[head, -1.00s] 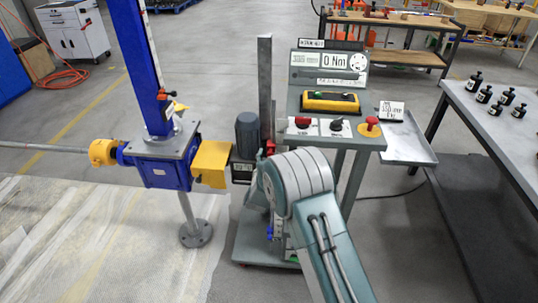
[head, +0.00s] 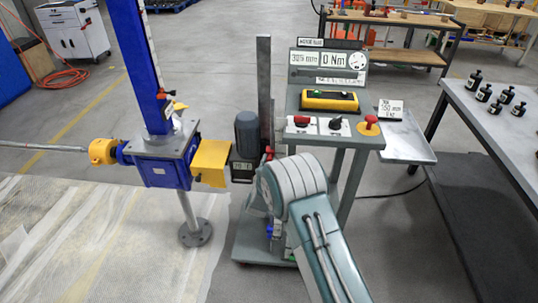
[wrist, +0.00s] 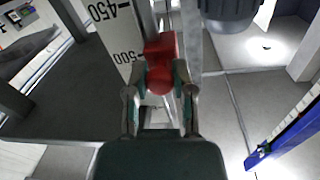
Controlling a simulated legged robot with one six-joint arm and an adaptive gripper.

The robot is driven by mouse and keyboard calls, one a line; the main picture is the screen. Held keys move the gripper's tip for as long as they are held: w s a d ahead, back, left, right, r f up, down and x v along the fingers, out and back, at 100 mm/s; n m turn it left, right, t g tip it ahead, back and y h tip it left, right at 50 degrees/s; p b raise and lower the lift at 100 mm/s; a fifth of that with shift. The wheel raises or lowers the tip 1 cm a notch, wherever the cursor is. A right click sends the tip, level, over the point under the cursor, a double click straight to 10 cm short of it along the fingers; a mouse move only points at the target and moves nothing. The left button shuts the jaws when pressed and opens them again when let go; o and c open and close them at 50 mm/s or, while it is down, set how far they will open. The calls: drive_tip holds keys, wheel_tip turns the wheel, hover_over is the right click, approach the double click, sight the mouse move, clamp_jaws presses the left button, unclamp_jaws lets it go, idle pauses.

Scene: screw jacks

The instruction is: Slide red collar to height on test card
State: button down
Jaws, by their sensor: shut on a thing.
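In the wrist view my gripper (wrist: 161,88) is shut on the red collar (wrist: 162,48), with a finger on each side of its round red knob. The collar sits against a grey upright, beside a white scale (wrist: 113,30) marked 450 and 500, about level with the 500 label. In the head view a small red part of the collar (head: 270,152) shows at the dark grey column (head: 264,85); my arm hides most of the gripper. The test card (head: 390,110) stands at the right of the console and appears to read 550 mm; its other print is unclear.
The console (head: 328,100) carries a display reading 0 Nm, a yellow control box and knobs. A dark motor (head: 247,133) stands close left of the column. A blue screw jack (head: 165,165) is farther left. A bench with black bottles (head: 482,98) is at the right.

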wheel_tip(320, 180, down, 14)
drive_tip(key=shift+r, duration=0.2)
drive_tip(key=shift+w+a, duration=0.1)
drive_tip(key=shift+c, duration=2.2)
unclamp_jaws()
drive_tip(key=s+a, duration=0.1)
drive_tip(key=s, duration=1.1)
drive_tip(key=shift+a, duration=0.15)
drive_tip(key=shift+f, duration=0.1)
